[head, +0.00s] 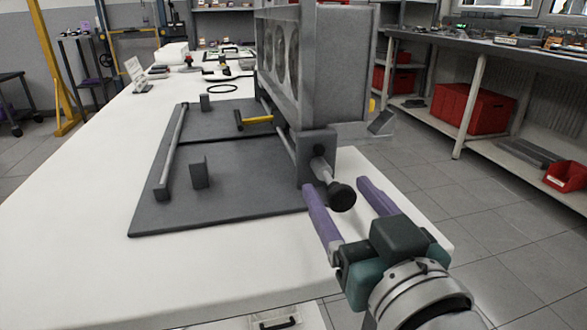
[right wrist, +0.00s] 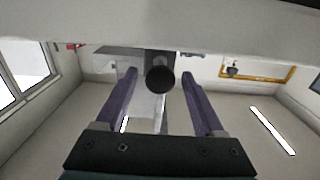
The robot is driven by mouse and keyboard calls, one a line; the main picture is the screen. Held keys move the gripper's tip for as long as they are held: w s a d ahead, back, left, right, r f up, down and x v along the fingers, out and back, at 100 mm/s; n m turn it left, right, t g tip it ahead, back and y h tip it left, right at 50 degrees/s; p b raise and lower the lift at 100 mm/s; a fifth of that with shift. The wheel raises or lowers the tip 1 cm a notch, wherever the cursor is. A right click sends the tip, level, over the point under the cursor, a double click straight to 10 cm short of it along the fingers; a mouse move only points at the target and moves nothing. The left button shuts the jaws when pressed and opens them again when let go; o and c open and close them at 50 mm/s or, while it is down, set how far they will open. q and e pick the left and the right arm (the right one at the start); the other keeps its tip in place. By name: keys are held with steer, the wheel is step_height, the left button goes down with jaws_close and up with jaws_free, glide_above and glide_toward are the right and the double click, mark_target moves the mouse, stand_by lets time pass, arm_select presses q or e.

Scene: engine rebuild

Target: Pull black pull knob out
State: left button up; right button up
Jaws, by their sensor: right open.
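The black pull knob (head: 342,196) sits on the end of a short metal shaft that sticks out of a grey block (head: 318,152) on the fixture. My right gripper (head: 340,184) is open, its two purple fingers pointing at the knob, one on each side in the head view. In the right wrist view the knob (right wrist: 160,80) appears between the fingertips, with a gap on both sides. The fingers do not appear to touch it. My left gripper is not in view.
The grey fixture plate (head: 245,185) lies on the white table (head: 90,215). A large grey engine block (head: 325,65) stands on the fixture behind the knob. A yellow-handled tool (head: 255,120) lies on the plate. Red crates (head: 470,110) sit under the right bench.

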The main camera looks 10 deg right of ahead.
steer(key=s+p, duration=0.1)
steer(key=s, duration=0.9)
steer(key=shift+d+p, duration=0.15)
steer(key=shift+p, duration=0.25)
